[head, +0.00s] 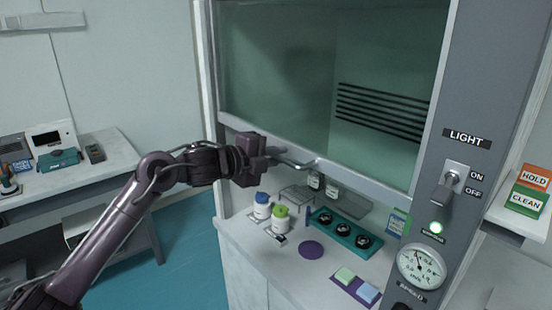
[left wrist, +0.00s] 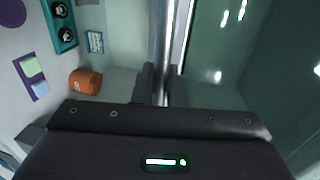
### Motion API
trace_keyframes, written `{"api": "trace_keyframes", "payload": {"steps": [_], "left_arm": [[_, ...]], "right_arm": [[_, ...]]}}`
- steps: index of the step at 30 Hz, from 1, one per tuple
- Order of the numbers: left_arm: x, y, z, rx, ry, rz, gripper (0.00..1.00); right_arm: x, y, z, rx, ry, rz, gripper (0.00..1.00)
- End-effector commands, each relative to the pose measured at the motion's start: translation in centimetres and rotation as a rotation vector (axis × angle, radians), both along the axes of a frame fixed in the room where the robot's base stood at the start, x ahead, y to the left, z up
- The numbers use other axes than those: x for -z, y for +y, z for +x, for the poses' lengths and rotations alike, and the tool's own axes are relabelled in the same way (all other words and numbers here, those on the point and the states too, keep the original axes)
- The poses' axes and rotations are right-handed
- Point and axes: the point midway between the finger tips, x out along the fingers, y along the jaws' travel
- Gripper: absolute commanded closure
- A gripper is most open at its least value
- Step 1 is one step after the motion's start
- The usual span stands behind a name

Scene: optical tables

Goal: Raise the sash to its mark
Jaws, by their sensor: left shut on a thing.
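The fume hood's glass sash (head: 275,75) is partly raised, with a pale bottom rail (head: 370,180) and an open gap below it. A grey bar handle (head: 300,165) runs along the front of the rail. My left gripper (head: 268,160) is shut on this handle near its left end. In the left wrist view, the handle (left wrist: 163,40) runs between the two dark fingers of the left gripper (left wrist: 162,88). I cannot make out the sash's mark. My right gripper is not in view.
Inside stand a blue-capped bottle (head: 262,206), a green-capped bottle (head: 281,220) and a teal tray (head: 345,235). A light switch (head: 447,190) and a round gauge (head: 421,267) are on the right post. An orange container (left wrist: 85,81) shows in the left wrist view. A side bench (head: 90,170) stands left.

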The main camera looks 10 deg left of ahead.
Motion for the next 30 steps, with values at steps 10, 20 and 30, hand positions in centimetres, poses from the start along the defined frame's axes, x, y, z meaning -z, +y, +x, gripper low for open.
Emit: {"api": "trace_keyframes", "payload": {"steps": [10,20,30], "left_arm": [[-0.1,0.0,0.0,0.0,-0.002,-0.002,0.83],[0.0,0.8,-0.9,-0.001,-0.003,0.0,0.83],[-1.1,4.1,-5.1,-0.001,-0.004,0.001,0.83]], "right_arm": [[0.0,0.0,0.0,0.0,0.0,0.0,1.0],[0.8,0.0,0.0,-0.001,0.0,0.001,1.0],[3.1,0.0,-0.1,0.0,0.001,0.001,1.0]]}}
